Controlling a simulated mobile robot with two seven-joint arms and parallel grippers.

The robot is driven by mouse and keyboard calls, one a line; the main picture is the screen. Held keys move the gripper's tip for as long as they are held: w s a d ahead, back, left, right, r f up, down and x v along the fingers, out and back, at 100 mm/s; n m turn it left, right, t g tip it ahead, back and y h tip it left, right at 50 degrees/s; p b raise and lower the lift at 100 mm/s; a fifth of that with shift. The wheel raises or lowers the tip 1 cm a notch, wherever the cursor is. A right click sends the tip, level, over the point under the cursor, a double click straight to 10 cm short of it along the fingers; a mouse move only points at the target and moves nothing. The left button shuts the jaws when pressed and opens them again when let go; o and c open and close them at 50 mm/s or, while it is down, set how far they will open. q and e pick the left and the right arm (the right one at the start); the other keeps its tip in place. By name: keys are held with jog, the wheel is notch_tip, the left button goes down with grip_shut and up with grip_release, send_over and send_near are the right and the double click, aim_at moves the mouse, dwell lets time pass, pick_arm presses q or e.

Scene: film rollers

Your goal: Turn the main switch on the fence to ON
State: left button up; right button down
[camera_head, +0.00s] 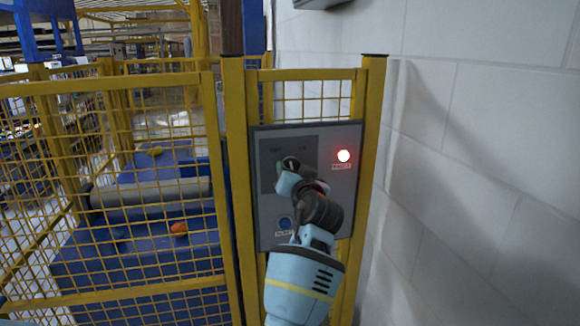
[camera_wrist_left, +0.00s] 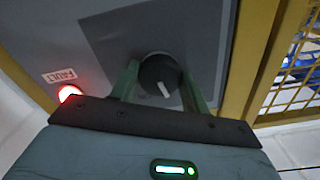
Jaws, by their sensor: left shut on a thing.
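The main switch is a round black knob (camera_wrist_left: 160,73) with a white pointer mark, on a dark plate of the grey control panel (camera_head: 268,235) fixed to the yellow fence. In the left wrist view it sits between the two green fingers of my left gripper (camera_wrist_left: 160,88), which is shut on it. The white mark points toward the bottom of that view. In the head view my left gripper (camera_head: 290,166) reaches the panel's dark plate and mostly hides the knob. The small lettering above it is too blurred to read. My right gripper is not in view.
A red lamp marked FAULT (camera_wrist_left: 69,93) glows on the panel; it also shows in the head view (camera_head: 343,156). A blue button (camera_head: 284,222) is lower on the panel. Yellow mesh fence (camera_head: 110,82) stands left, with blue machinery (camera_head: 85,270) behind. A white block wall (camera_head: 480,150) is close at right.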

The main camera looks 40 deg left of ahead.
pick_arm(q)
jog(key=m+p, duration=0.2)
jog(key=m, duration=0.3)
jog(key=m+p, duration=0.3)
jog(key=m, duration=0.1)
jog(key=shift+a+r+m, duration=0.1)
jog(key=shift+r+m, duration=0.1)
jog(key=shift+m, duration=0.2)
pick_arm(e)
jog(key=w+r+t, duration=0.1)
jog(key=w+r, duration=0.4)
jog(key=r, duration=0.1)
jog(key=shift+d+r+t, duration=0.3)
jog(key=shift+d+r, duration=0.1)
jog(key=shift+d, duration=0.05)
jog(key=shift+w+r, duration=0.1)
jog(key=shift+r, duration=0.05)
pick_arm(q)
jog(key=o, duration=1)
jog(key=shift+f, duration=0.1)
jog(key=v, duration=0.8)
